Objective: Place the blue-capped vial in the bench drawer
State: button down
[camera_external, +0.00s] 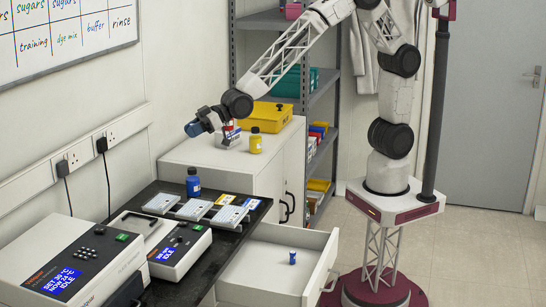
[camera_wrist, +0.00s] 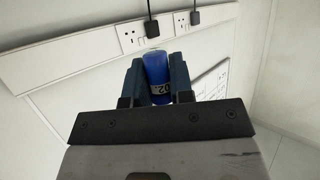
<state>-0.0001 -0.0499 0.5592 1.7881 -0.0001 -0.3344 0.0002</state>
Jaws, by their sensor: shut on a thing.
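My gripper (camera_external: 194,128) is raised above the bench, to the left of the white cabinet, with its fingers pointing left. In the wrist view my gripper (camera_wrist: 160,84) is shut on a blue cylindrical vial (camera_wrist: 158,69) with a marked label, between the two dark blue fingers. The vial's far end points toward the wall. A bench drawer (camera_external: 262,291) stands pulled open below the bench. A small blue vial (camera_external: 292,257) with a pale band stands inside it. I cannot tell whether the held vial has a separate cap.
A blue bottle (camera_external: 193,182) and several plates (camera_external: 196,209) stand on the black bench beside two lab devices (camera_external: 160,243). A yellow bottle (camera_external: 256,141) and yellow case (camera_external: 265,117) stand on the white cabinet (camera_external: 190,152). The drawer floor has free room.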

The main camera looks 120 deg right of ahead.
jog(key=shift+s+f, duration=0.1)
dwell(0.6)
jog(key=s+d+f+m+g+h, duration=0.1)
jog(key=s+d+f+m+h, duration=0.2)
jog(key=s, duration=1.1)
jog(key=s+d+f+m+g+h, duration=0.1)
jog(key=s+f, duration=0.5)
jog(key=s, duration=0.8)
jog(key=s+d+f+m+g+h, duration=0.1)
jog(key=s+d+f+m+h, duration=0.3)
jog(key=s, duration=1)
jog(key=d+f+h, duration=0.1)
jog(key=d, duration=0.1)
jog(key=shift+d+f+m+g, duration=0.3)
jog(key=shift+d, duration=0.1)
send_over(249, 163)
jog(key=s, duration=0.2)
jog(key=shift+w+a+f, duration=0.15)
jog(key=shift+a+f, duration=0.15)
jog(key=shift+f, duration=0.35)
jog(key=shift+w+d+f, duration=0.1)
jog(key=shift+w+d, duration=0.1)
jog(key=shift+w, duration=0.55)
jog(key=shift+w+f, duration=0.1)
jog(key=shift+f, duration=1.45)
